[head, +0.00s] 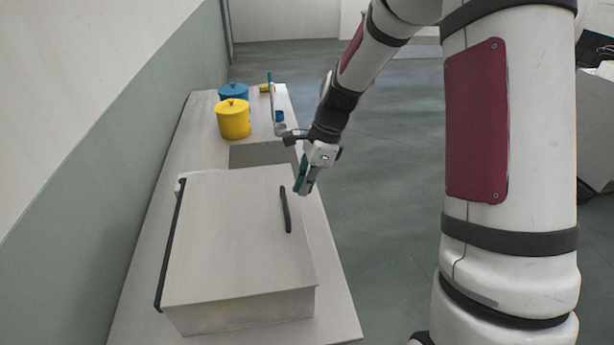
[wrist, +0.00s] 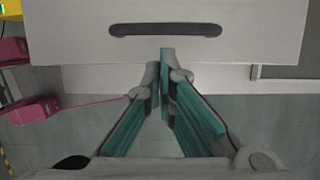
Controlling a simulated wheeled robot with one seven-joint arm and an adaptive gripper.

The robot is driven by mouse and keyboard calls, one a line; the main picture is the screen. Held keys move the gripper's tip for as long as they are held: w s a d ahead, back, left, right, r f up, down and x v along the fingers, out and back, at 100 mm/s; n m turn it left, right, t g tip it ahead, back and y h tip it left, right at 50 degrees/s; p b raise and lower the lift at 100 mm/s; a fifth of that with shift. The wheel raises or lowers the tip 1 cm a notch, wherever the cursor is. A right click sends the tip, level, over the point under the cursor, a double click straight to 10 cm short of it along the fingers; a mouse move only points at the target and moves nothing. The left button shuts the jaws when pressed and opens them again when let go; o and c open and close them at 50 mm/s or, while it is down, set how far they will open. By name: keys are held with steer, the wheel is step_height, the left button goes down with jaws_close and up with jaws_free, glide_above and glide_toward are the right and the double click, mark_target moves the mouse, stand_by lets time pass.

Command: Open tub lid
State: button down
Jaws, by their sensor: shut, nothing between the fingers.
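The tub, a pale grey box, stands on the bench with its flat lid (head: 225,235) down. A dark bar handle (head: 285,209) lies on the lid near its right edge. A black strip runs along the lid's left edge. In the wrist view the lid (wrist: 262,35) fills the top, with the handle (wrist: 165,30) across it. My gripper (head: 303,190) is just off the lid's right edge, near the handle but apart from it. In the wrist view its teal fingers (wrist: 161,55) are together and empty, their tips pointing at the handle.
The light bench (head: 337,322) runs along the wall at left. A yellow canister (head: 233,119) and a blue canister (head: 233,93) stand behind the tub, near a white upright fixture (head: 273,105). The floor right of the bench is clear. Pink parts show at left in the wrist view.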

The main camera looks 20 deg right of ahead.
mark_target(293, 214)
steer(key=shift+x, duration=2.75)
steer(key=shift+r, duration=0.1)
